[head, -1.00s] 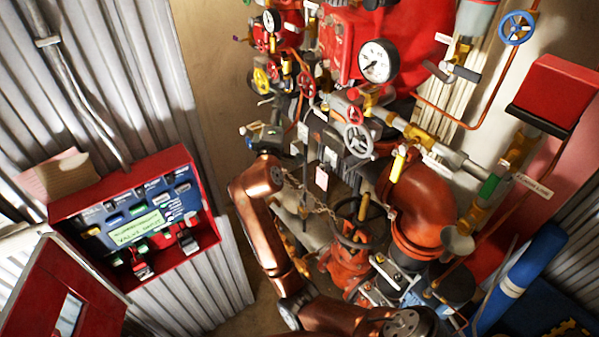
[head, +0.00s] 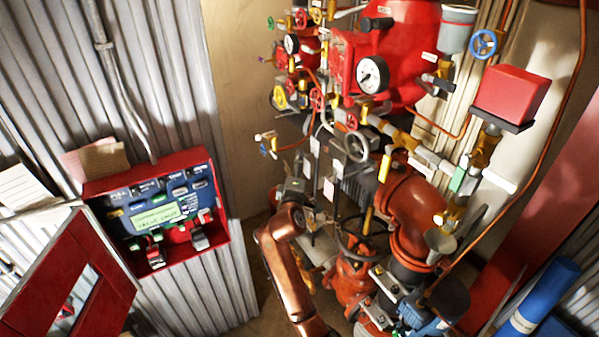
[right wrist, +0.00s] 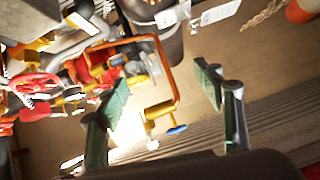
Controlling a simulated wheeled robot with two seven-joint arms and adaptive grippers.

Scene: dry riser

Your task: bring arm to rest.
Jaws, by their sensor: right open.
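My right gripper (right wrist: 160,84) is open and empty in the right wrist view, its two green-padded fingers spread wide. Between and beyond the fingers I see a yellow valve fitting (right wrist: 158,110) with a blue handle. No contact with it shows. In the head view my copper-coloured right arm (head: 289,275) stands at the lower middle, in front of the pipework. Its far end is by a small grey-green part, and I cannot make out the fingers there. My left gripper is in neither view.
A red control box (head: 226,240) hangs on the corrugated wall at left, its red door (head: 105,300) open. Red pipework with a white gauge (head: 371,75) and handwheels (head: 356,146) crowds the middle. A blue cylinder (head: 540,295) is at lower right. Bare brown board (head: 236,110) shows between box and pipes.

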